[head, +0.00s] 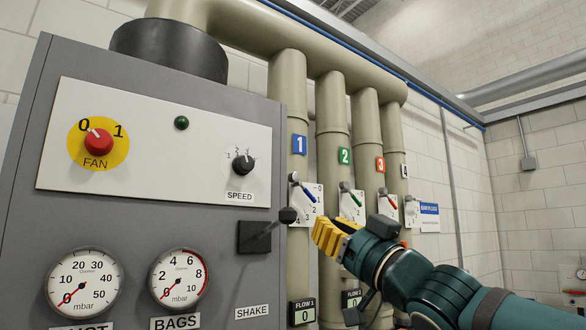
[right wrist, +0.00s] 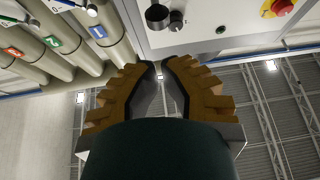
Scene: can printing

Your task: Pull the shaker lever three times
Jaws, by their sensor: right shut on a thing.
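The shaker lever (head: 288,215) is a black round knob on a rod. It comes out of a black square plate (head: 254,237) above the SHAKE label (head: 252,311) on the grey cabinet. My left gripper is not in view.
The cabinet's white panel (head: 150,140) has a red FAN knob (head: 98,141) and a SPEED knob (head: 243,163). Two gauges (head: 86,281) sit below. Numbered pipes with coloured levers, such as the blue one (head: 301,188), stand close behind my right gripper.

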